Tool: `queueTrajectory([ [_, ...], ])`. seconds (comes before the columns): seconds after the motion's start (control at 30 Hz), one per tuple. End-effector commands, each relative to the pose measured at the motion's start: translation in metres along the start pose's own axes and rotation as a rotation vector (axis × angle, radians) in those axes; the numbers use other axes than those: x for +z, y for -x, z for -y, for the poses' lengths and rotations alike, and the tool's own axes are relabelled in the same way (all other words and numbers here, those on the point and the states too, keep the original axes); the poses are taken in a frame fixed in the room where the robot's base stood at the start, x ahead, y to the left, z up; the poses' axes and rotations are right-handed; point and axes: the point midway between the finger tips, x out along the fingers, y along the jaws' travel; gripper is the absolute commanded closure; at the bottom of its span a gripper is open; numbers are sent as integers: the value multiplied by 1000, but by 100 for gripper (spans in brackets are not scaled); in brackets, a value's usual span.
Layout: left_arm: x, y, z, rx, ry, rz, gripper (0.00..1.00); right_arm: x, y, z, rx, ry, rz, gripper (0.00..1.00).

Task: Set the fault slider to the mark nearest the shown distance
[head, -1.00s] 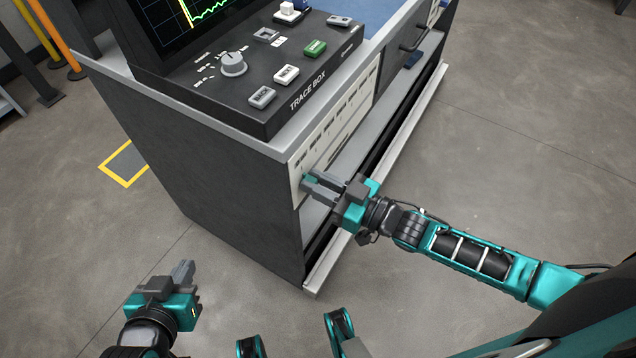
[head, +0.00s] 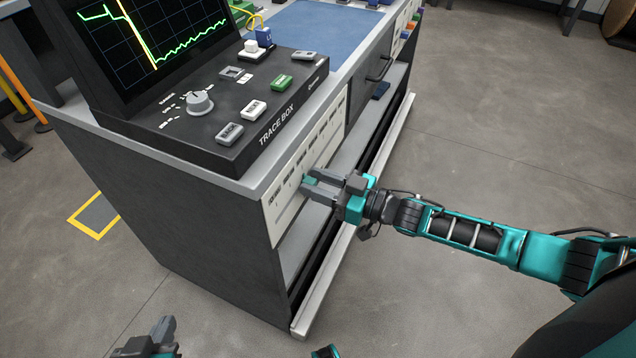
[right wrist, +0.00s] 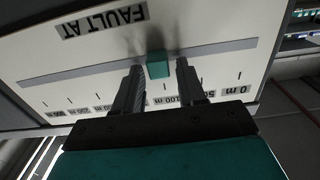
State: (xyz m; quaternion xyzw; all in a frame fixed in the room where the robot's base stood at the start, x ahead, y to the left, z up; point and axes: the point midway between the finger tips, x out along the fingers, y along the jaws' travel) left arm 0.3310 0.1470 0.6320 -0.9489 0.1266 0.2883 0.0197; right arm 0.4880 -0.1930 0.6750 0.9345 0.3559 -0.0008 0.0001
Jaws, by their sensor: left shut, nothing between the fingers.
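The fault slider is a small teal knob (right wrist: 157,66) on a grey slot in the white front panel (right wrist: 80,45). In the right wrist view its scale is upside down, with 0 m at the right; the knob stands near the 100 m label, but the fingers partly cover the marks. My right gripper (right wrist: 158,82) has one finger on each side of the knob, with a visible gap at each side. In the head view, my right gripper (head: 306,187) is at the panel's left part. My left gripper (head: 168,328) is shut and empty, low at the bottom edge.
The trace box (head: 230,120) with dial and buttons stands on the bench above the panel. Its screen (head: 150,40) shows a green trace and a yellow line; no distance is readable. A blue mat (head: 320,35) lies behind.

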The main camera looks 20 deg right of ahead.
Motion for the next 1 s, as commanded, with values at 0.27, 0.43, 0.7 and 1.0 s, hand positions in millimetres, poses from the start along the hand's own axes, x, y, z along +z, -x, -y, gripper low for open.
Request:
queueTrajectory([
  [0.27,0,0,0,0,-1,0,100,0,0,0,0,0,-1,51],
  [0.43,-2,2,1,0,-5,2,100,0,9,0,0,-1,1,51],
  [0.7,-10,8,2,0,-12,4,100,0,64,0,0,-1,6,51],
  [1.0,-15,12,1,0,-12,4,100,0,118,0,0,-1,3,51],
])
